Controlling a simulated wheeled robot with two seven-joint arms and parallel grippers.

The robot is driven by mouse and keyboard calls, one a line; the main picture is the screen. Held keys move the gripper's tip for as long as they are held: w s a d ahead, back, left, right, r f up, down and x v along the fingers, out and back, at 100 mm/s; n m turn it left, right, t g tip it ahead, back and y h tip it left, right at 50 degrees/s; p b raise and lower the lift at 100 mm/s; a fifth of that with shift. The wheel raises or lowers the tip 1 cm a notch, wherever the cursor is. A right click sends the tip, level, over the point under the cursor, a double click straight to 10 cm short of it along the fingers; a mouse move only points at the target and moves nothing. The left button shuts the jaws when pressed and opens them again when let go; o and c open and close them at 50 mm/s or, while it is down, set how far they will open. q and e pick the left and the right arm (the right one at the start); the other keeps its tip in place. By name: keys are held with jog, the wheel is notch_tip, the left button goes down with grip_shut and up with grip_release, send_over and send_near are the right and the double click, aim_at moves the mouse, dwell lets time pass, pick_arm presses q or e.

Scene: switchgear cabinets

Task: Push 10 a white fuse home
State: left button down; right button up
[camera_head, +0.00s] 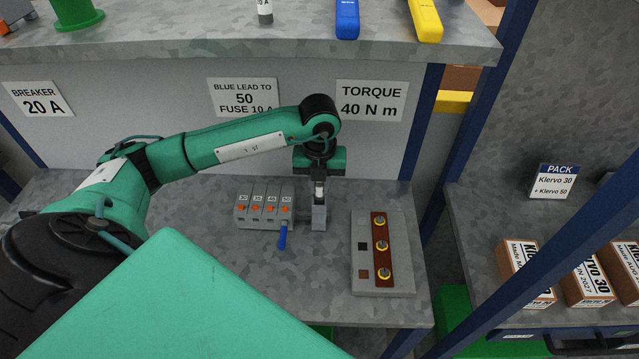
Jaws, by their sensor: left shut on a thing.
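My left gripper (319,190) points down over the bench, right of the terminal block. It is shut on a small, pale thing, mostly hidden between the fingers; I take it to be the white fuse. Directly below stands a small grey upright holder (319,217), and the fingertips are at its top. I cannot tell how deep the fuse sits in it. A sign (244,97) on the back panel reads "BLUE LEAD TO 50, FUSE 10 A". My right gripper is not in view.
A grey terminal block (262,222) with orange spots and a blue lead (283,237) stands left of the holder. A grey plate with a brown strip (380,247) lies to the right. The upper shelf (190,38) overhangs behind. The bench front is clear.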

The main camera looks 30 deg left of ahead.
aim_at(319, 198)
pick_arm(q)
jog(key=shift+f+b, duration=1.4)
jog(key=shift+f, duration=0.25)
jog(key=c, duration=1.2)
grip_release()
jog(key=shift+d, duration=0.1)
jog(key=shift+c, duration=0.2)
jog(key=shift+s+f, duration=0.15)
jog(key=shift+r, duration=0.2)
jog(key=shift+a+r+p, duration=0.25)
jog(key=shift+r+p, duration=0.1)
jog(key=shift+r, duration=0.1)
jog(key=shift+d+r, duration=0.15)
jog(key=shift+r, duration=0.05)
jog(key=shift+c, duration=0.4)
grip_shut()
